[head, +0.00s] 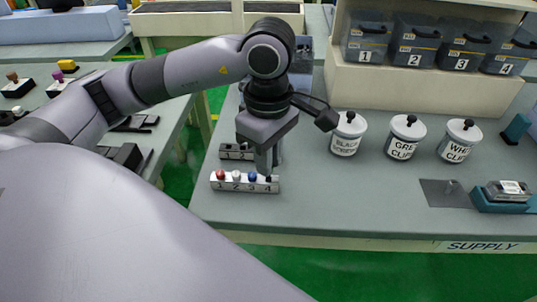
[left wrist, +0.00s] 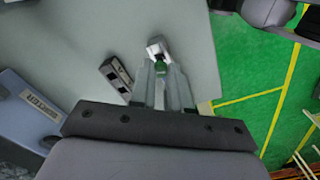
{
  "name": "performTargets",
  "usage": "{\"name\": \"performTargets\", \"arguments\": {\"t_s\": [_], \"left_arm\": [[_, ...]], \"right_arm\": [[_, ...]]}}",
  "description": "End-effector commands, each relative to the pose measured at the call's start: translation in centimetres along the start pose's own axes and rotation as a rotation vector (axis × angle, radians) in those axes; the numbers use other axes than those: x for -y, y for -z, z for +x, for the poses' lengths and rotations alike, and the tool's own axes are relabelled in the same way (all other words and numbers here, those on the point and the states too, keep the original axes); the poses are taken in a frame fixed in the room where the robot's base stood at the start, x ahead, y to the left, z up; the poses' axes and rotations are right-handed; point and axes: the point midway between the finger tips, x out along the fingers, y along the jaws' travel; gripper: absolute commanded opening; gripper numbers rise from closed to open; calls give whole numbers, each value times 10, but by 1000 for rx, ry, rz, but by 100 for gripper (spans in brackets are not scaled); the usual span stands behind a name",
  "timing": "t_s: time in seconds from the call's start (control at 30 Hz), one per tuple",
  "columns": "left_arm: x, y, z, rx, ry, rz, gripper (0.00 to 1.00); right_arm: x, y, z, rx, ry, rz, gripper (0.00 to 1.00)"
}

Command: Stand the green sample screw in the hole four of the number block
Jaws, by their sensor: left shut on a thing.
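The number block (head: 243,187) is a pale bar on the grey table, marked 1 to 4. A red screw (head: 220,175), a white screw (head: 236,176) and a blue screw (head: 252,176) stand at one, two and three. My left gripper (head: 267,174) points down at the hole-four end. In the left wrist view, it (left wrist: 161,78) is shut on the green sample screw (left wrist: 161,69), right by the end of the number block (left wrist: 155,43). The fingers hide the screw in the head view. I cannot tell whether its tip is inside hole four.
A second block with dark holes (head: 232,153) lies just behind the number block. Labelled white jars (head: 347,134) stand to the right, before a shelf of numbered bins (head: 413,40). A teal tray (head: 500,205) sits far right.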

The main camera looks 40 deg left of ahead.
Motion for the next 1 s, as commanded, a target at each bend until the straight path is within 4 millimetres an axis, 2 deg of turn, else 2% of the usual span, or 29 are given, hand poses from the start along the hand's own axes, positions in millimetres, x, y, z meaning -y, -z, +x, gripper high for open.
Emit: {"name": "performTargets", "arguments": {"t_s": [1.0], "left_arm": [[0,0,21,0,0,0,0]], "right_arm": [[1,-13,13,-4,3,4,43]]}}
